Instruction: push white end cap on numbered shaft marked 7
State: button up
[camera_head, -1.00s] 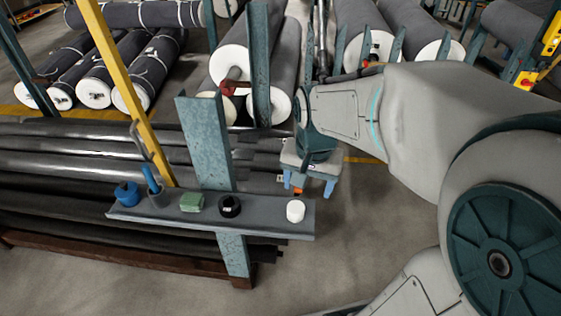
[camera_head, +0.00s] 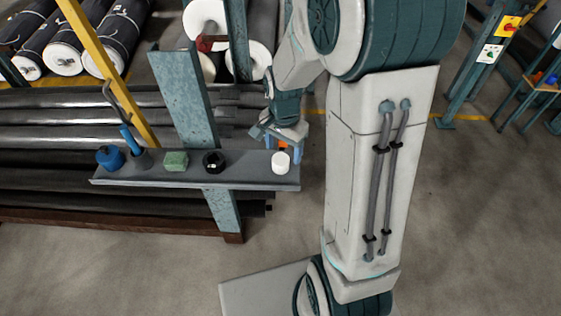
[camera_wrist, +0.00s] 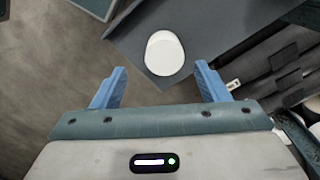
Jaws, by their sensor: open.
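The white end cap (camera_head: 281,162) stands near the right end of a narrow grey shelf (camera_head: 240,174). In the wrist view the white cap (camera_wrist: 164,54) is ahead of my gripper (camera_wrist: 161,82), roughly centred between the two blue fingers and just beyond their tips. My gripper is open and empty. In the head view my gripper (camera_head: 283,150) is at the shelf's right end, close behind the cap. Dark shafts (camera_head: 100,125) lie in a rack behind and below the shelf. I cannot make out a number 7 on any of them.
A black ring (camera_head: 213,162), a green block (camera_head: 175,161) and a blue container (camera_head: 110,157) stand along the shelf to the left. A teal upright (camera_head: 182,95) and a yellow post (camera_head: 108,70) rise close by.

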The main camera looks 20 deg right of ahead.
aim_at(281, 158)
jog(key=shift+w+a+f, duration=0.1)
jog(key=shift+a+f, duration=0.05)
jog(key=shift+f, duration=1.2)
jog(key=shift+w+a+f, duration=0.1)
jog(key=shift+f, duration=1.2)
jog(key=c, duration=1)
jog(key=shift+r, duration=0.1)
jog(key=shift+c, duration=0.2)
